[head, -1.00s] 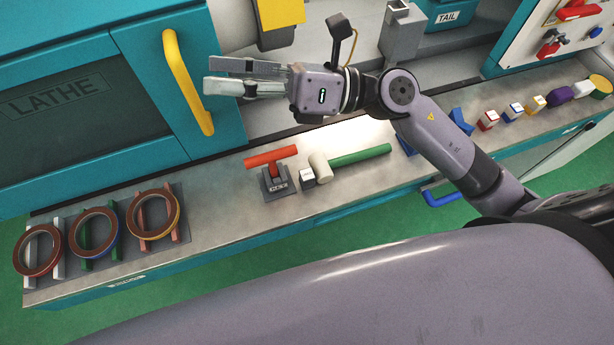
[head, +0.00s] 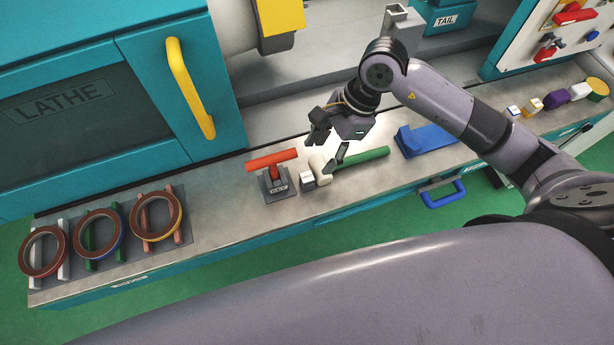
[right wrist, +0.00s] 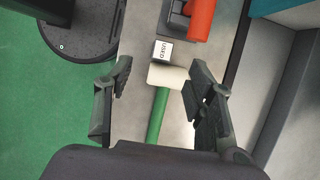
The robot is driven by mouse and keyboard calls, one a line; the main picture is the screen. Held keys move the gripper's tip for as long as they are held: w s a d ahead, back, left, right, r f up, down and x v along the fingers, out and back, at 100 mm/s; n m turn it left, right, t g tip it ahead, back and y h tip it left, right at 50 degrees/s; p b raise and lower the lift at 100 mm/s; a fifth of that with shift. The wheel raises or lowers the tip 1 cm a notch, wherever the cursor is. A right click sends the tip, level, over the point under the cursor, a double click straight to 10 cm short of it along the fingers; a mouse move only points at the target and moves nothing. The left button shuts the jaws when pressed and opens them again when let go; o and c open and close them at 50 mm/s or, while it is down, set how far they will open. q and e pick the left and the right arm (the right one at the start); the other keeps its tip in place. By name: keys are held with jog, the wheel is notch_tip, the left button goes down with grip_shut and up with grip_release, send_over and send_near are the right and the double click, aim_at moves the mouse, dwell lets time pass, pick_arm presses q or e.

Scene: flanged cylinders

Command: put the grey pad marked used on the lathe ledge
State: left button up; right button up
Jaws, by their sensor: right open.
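The grey pad marked USED (right wrist: 162,51) is a small block with a light label on top. In the head view the pad (head: 307,178) stands on the lathe ledge (head: 228,205), close beside the pale head of a green-handled mallet (head: 365,157). I cannot tell if they touch. My right gripper (head: 328,147) is open and points down over the mallet. In the right wrist view the right gripper (right wrist: 158,80) has its fingers either side of the mallet's white head (right wrist: 167,76), with the pad just beyond the fingertips. Nothing is held. My left gripper is out of view.
A red-handled tool on a dark base (head: 275,185) stands left of the pad. Several rings on a rack (head: 180,240) are at the ledge's left end. A blue piece (head: 425,140) lies right of the mallet. The lathe door's yellow handle (head: 190,88) is behind.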

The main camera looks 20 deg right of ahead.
aim_at(308, 176)
jog(key=p+x, duration=0.1)
jog(key=x, duration=0.5)
jog(key=shift+a+f, duration=0.15)
jog(key=shift+f, duration=0.05)
jog(key=shift+w+f+p, duration=0.1)
jog(key=shift+f+p, duration=0.45)
jog(key=shift+p, duration=0.05)
jog(key=x, duration=0.1)
jog(key=p+x, duration=0.1)
jog(key=x, duration=0.1)
jog(key=shift+w+f, duration=0.25)
jog(key=shift+f, duration=0.55)
grip_shut()
